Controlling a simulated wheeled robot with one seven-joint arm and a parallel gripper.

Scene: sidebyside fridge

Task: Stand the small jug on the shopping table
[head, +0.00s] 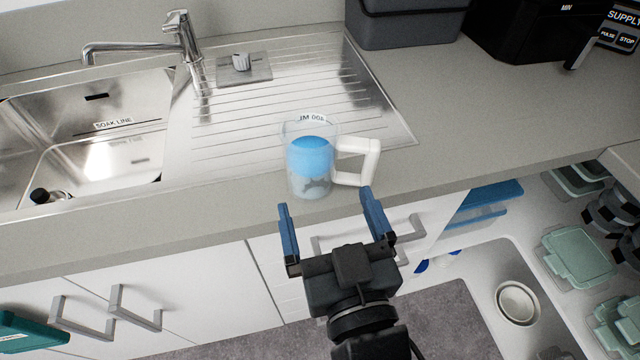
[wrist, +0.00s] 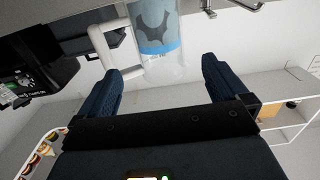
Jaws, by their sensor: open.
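The small jug (head: 309,160) is clear with a blue band and a white handle on its right. It stands upright at the front edge of the grey counter, by the drainboard. My gripper (head: 325,205) is open and empty, in front of the counter edge, with its blue fingers pointing at the jug. In the wrist view the jug (wrist: 155,40) shows ahead of and between the open fingers (wrist: 163,80), apart from them, its handle to the left. I cannot make out a shopping table for certain in either view.
A steel sink (head: 85,140) and ribbed drainboard (head: 300,85) lie left and behind the jug. A dark grey bin (head: 405,25) and black machine (head: 530,30) stand at the back. Cabinet handles (head: 135,308) jut out below. A white surface at right holds a bowl (head: 518,302) and green containers (head: 578,257).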

